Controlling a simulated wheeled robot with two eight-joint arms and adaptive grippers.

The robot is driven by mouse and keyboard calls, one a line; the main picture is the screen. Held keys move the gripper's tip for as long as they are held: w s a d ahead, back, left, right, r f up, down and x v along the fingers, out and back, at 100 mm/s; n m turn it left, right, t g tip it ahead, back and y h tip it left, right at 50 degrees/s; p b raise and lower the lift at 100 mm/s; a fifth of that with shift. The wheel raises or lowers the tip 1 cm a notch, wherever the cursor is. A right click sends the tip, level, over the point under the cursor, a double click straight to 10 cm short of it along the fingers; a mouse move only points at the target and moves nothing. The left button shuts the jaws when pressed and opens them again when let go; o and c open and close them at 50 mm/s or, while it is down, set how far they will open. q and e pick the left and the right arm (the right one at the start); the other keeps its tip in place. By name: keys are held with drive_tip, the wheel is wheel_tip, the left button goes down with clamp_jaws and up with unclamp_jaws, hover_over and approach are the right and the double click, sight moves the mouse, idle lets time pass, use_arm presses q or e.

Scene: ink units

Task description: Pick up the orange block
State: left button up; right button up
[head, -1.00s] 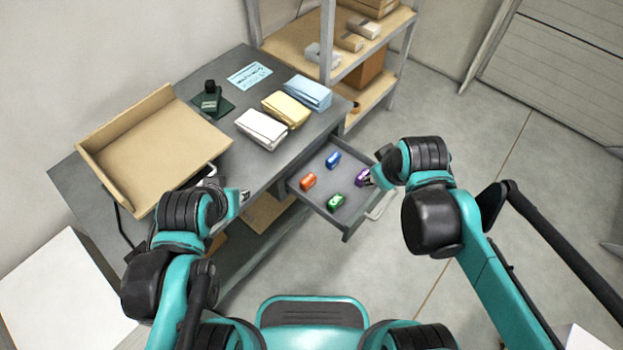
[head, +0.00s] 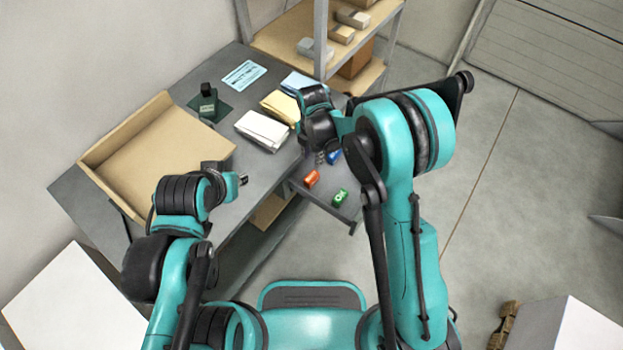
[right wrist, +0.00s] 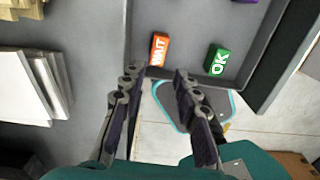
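The orange block (head: 311,178) lies in the open drawer (head: 352,211), near its left side. In the right wrist view the orange block (right wrist: 159,49), with white letters on it, shows just beyond the gap between my right fingertips. My right gripper (head: 322,157) is over the drawer, close to the orange block. In the right wrist view its fingers (right wrist: 155,77) are spread, with nothing between them. My left gripper (head: 242,180) is over the desk, left of the drawer. Its fingers are too small to tell whether they are apart.
A green block (head: 340,197) marked OK and a blue block (head: 333,157) lie in the drawer. A purple block (right wrist: 244,1) shows at the wrist view's top edge. White packs (head: 262,130), yellow packs (head: 281,107) and a cardboard tray (head: 160,150) are on the desk.

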drive_tip(key=b, duration=0.2)
hover_over(311, 177)
drive_tip(key=f, duration=0.6)
drive_tip(key=shift+w+d+f, duration=0.1)
drive_tip(key=shift+w+d, duration=0.1)
wheel_tip(311, 177, down, 5)
drive_tip(key=b, duration=0.2)
drive_tip(key=shift+a+b, duration=0.15)
drive_tip(key=shift+b, duration=0.2)
drive_tip(key=shift+s+r, duration=0.1)
drive_tip(key=shift+r, duration=0.1)
clamp_jaws()
